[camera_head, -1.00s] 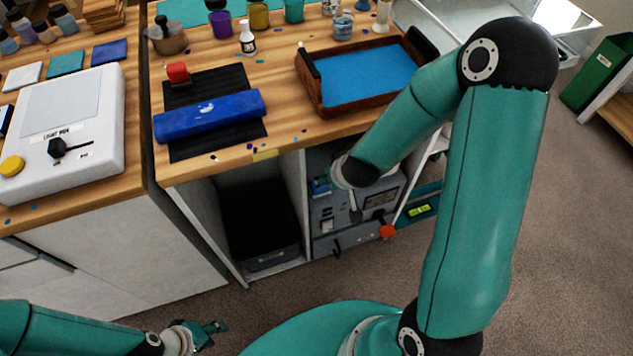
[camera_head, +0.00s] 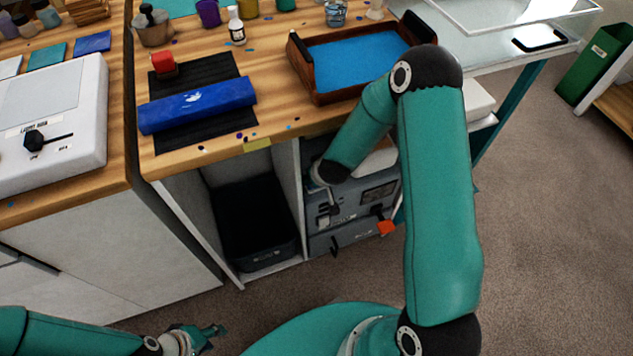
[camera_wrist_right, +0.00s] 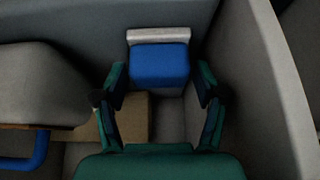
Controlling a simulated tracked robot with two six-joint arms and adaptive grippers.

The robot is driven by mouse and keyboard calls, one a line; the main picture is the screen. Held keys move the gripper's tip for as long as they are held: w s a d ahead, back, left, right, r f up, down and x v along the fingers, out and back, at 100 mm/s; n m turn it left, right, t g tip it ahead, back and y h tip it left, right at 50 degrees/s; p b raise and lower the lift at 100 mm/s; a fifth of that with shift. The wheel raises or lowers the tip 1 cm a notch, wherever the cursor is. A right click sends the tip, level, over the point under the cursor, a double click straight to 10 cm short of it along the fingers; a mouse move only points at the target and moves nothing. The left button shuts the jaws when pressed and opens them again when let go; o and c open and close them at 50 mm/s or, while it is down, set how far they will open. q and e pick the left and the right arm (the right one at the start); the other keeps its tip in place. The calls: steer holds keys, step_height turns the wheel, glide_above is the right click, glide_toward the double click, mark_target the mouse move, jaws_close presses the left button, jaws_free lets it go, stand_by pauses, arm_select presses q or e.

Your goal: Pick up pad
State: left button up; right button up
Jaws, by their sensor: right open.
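A blue block with a pale grey strip along its far edge, which looks like the pad (camera_wrist_right: 160,62), sits in a grey-walled space in the right wrist view. My right gripper (camera_wrist_right: 161,78) is open, with one finger on each side of the blue block's near part. I cannot tell whether the fingers touch it. In the head view my right arm's wrist (camera_head: 335,170) reaches to the shelf opening under the bench and hides the block and that gripper. My left gripper (camera_head: 208,334) is low at the bottom left, away from the bench; its opening is unclear.
A tan block (camera_wrist_right: 133,115) lies beside the right gripper's left finger, and a pale wall (camera_wrist_right: 270,80) rises close on the right. In the head view a grey case (camera_head: 350,215) and a black bin (camera_head: 255,225) stand under the bench. Carpet in front is clear.

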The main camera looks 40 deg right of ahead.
steer(key=shift+f, duration=0.15)
steer(key=c, duration=0.9)
steer(key=shift+w, duration=0.1)
steer(key=shift+r+p, duration=0.3)
steer(key=shift+r, duration=0.45)
steer(key=shift+s+a+p, duration=0.7)
steer(key=shift+s+p, duration=1)
steer(key=shift+s, duration=1.25)
steer(key=shift+s+a+p, duration=0.65)
steer(key=shift+s+p, duration=1.05)
steer(key=shift+s, duration=1.2)
steer(key=shift+s+a+p, duration=0.7)
steer(key=shift+s+p, duration=1)
steer(key=shift+s, duration=1.25)
